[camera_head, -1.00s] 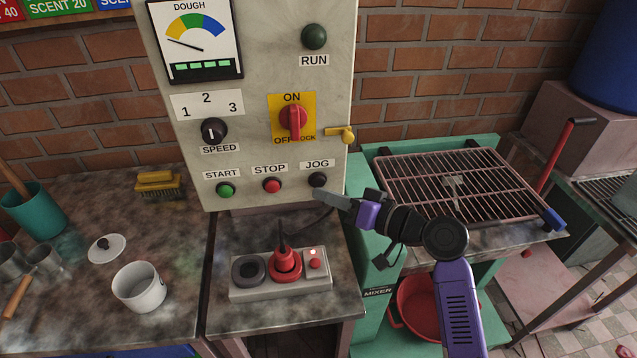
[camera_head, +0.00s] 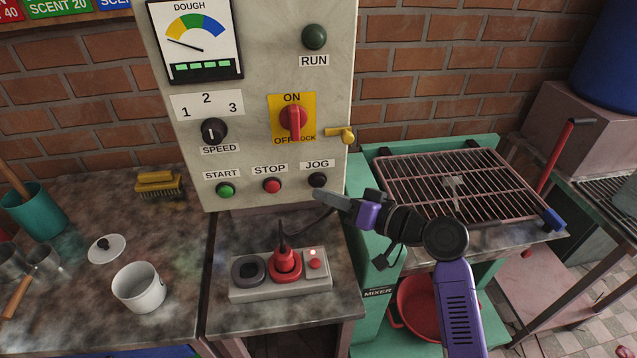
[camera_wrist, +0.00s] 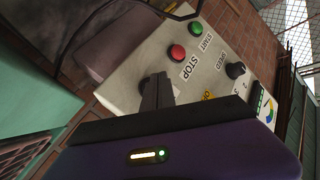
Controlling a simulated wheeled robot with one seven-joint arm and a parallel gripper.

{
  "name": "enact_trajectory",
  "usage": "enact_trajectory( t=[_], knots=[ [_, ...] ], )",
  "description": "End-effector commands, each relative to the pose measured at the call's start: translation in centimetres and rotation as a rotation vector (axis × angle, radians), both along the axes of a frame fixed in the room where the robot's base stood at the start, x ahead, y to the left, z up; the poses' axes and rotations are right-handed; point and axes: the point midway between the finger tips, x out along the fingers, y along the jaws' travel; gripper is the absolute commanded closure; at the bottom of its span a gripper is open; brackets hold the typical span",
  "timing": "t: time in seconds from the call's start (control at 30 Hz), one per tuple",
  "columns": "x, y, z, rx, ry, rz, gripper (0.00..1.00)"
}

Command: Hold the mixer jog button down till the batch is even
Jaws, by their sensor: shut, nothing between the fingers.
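The black JOG button (camera_head: 317,180) is at the lower right of the pale control panel (camera_head: 190,150), under its JOG label. My gripper (camera_head: 318,194) is shut and empty, its fingertips just below the button in the head view; I cannot tell whether they touch it. The RUN lamp (camera_head: 314,36) looks dark. The mixer (camera_head: 378,293) stands at the right, its bowl partly seen.
The red STOP button (camera_head: 272,185) and green START button (camera_head: 226,190) are left of JOG. A red rotary switch (camera_head: 293,119) and yellow lock lever (camera_head: 341,134) are above. A socket strip (camera_head: 280,285) with a red plug lies below. A grill rack (camera_head: 455,185) is at the right.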

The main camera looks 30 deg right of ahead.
Motion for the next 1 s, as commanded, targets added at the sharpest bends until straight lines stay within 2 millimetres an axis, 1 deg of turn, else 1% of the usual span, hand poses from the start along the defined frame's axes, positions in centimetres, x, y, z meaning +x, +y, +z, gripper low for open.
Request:
enact_trajectory(
  t=[0.6,1.0],
  knots=[
    [0.04,-0.01,-0.01,0.000,0.000,0.000,1.00],
    [0.82,-0.26,0.04,0.000,0.000,0.000,1.00]
  ],
)
